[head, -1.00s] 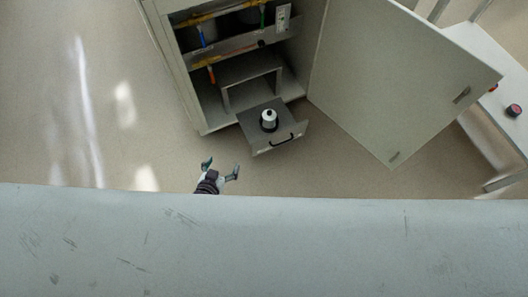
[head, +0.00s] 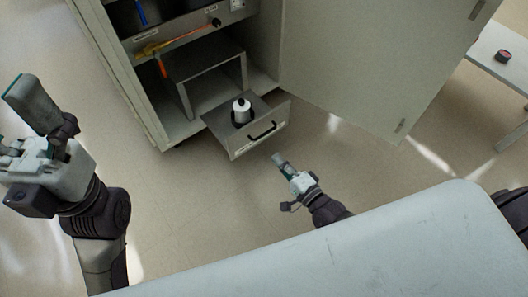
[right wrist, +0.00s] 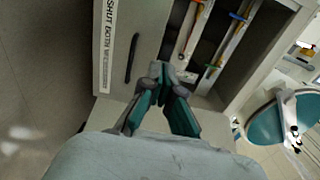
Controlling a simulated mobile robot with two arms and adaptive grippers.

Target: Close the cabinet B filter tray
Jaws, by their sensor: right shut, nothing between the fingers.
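The filter tray (head: 240,145) is pulled out from the bottom of the open cabinet (head: 120,75) in the head view. It has a grey front with a black handle (head: 262,130) and a pale label. A white bottle with black parts (head: 242,112) stands upright on it. My right gripper (head: 279,160) is shut and empty, just in front of the tray's right side, with a small gap seeming to show. The right wrist view shows its closed fingertips (right wrist: 163,72) beside a labelled panel with a dark handle (right wrist: 132,58). My left gripper (head: 30,105) is raised at the left; its opening is unclear.
The cabinet door (head: 370,65) stands wide open to the right of the tray. A grey stand (head: 205,70) is inside the cabinet, behind the tray. A pale table (head: 500,55) with a small dark red-topped object (head: 503,56) is at far right. Floor before the tray is clear.

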